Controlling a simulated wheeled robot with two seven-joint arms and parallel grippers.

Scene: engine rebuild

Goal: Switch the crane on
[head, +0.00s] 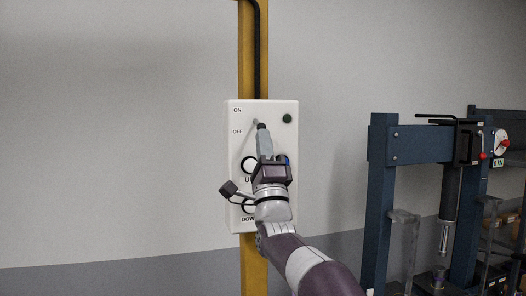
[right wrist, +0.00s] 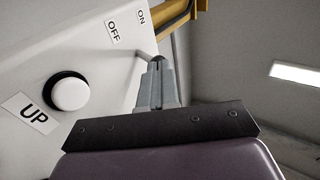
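The crane control box (head: 236,150) is white and fixed to a yellow post. It has ON and OFF labels at its upper left and a small grey switch lever (head: 256,122) beside them. The lever also shows in the right wrist view (right wrist: 142,55). My right gripper (head: 262,127) is in front of the box, its fingers together and their dark tips at the lever. I cannot tell if they touch or grip it; in the right wrist view the fingertips (right wrist: 157,61) meet the lever's end. A dark green lamp (head: 287,118) is at the upper right. My left gripper is out of view.
A white UP button (head: 249,165) is below the lever, close to my right gripper. A DOWN button (head: 248,208) is lower, partly hidden by my arm. A blue steel press frame (head: 381,190) stands to the right. The wall left of the box is clear.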

